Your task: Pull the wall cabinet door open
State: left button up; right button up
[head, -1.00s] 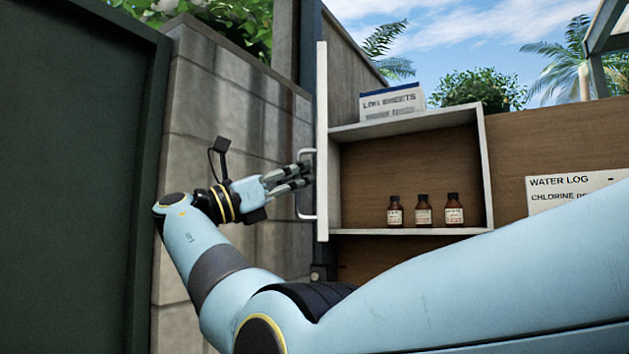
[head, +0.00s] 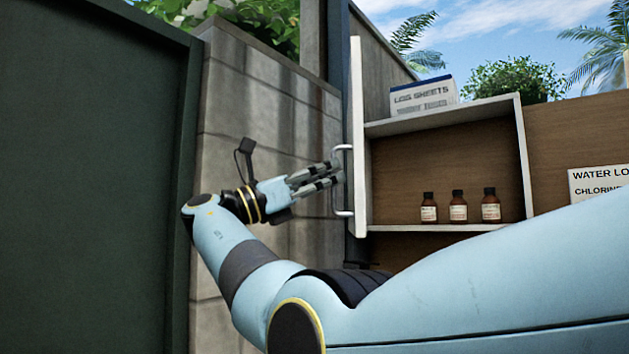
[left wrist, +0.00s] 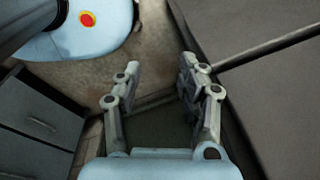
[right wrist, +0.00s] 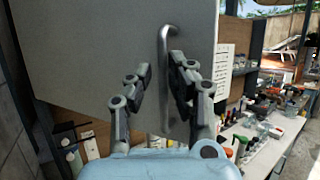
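The wall cabinet door (head: 357,140) stands swung wide open, nearly edge-on at the left side of the white cabinet (head: 522,160). Its pale bar handle (head: 335,187) sticks out to the left. My right gripper (head: 341,172) is at the handle, its fingertips overlapping it in the head view. In the right wrist view, the grey door panel (right wrist: 80,60) fills much of the picture. The handle (right wrist: 166,60) runs upright between the spread fingers of my right gripper (right wrist: 160,80), closer to the right finger. My left gripper (left wrist: 158,80) is open and empty, pointing over the floor.
Small brown bottles (head: 458,206) stand in the cabinet, and a log sheets box (head: 422,96) lies on top. A concrete block wall (head: 265,120) is close behind my right gripper. A dark green panel (head: 90,180) fills the left. A cluttered workbench (right wrist: 255,135) shows at right.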

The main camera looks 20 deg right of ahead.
jog(key=v, duration=0.6)
jog(key=shift+a, duration=0.25)
jog(key=shift+f, duration=0.1)
